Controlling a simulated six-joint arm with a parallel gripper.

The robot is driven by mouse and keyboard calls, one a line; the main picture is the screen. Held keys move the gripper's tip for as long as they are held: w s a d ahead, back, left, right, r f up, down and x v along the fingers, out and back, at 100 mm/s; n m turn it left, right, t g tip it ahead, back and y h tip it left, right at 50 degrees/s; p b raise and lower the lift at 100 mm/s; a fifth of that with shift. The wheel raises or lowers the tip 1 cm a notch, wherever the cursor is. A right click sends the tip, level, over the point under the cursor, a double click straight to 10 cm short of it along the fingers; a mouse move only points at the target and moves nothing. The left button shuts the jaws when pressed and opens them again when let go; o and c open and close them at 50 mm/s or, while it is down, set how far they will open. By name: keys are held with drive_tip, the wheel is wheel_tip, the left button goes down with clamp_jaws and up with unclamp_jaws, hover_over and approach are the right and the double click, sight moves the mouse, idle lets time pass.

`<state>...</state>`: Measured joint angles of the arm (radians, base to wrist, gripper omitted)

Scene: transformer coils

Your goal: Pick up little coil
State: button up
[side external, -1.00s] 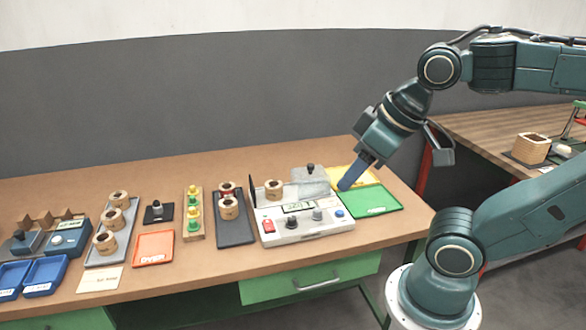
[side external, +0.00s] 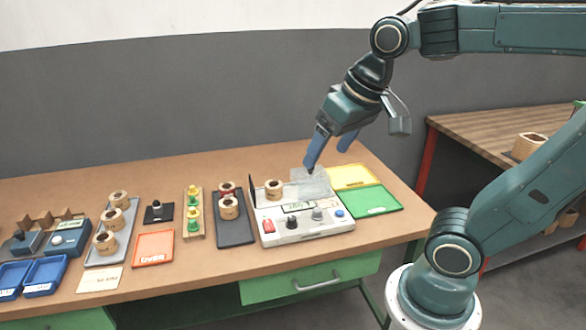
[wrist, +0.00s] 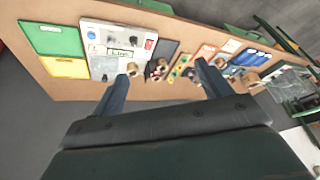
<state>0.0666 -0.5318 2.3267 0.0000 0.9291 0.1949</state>
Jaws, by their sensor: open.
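Several wooden coils with dark centres stand on the bench; I cannot tell for sure which is the little coil. One coil (side external: 274,190) sits on the white tester (side external: 325,226). Two more, a back coil (side external: 227,188) and a front coil (side external: 229,208), stand on a dark tray (side external: 235,237). Several others, including one coil (side external: 117,219), stand on a grey tray at the left. My gripper (side external: 331,149) is open and empty above the back of the tester, right of its coil. In the wrist view the fingers (wrist: 164,76) are spread, with coils between and beyond them.
A yellow tray (side external: 352,177) and a green tray (side external: 370,200) lie right of the tester. A dark upright panel (side external: 252,190) stands at the tester's left edge. A peg stand (side external: 194,228) and an orange tray (side external: 153,248) are further left.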

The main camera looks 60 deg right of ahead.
drive_tip(key=w+d+m+g, duration=0.1)
drive_tip(key=w+d+m, duration=0.3)
drive_tip(key=w, duration=0.5)
drive_tip(key=m+g, duration=0.4)
drive_tip(key=m, duration=0.9)
hover_over(274, 190)
drive_tip(key=w+d, duration=0.1)
drive_tip(key=d, duration=0.1)
wheel_tip(274, 190, down, 16)
drive_tip(key=shift+w+d+f, duration=0.2)
drive_tip(key=shift+f, duration=0.1)
drive_tip(key=shift+f, duration=4.2)
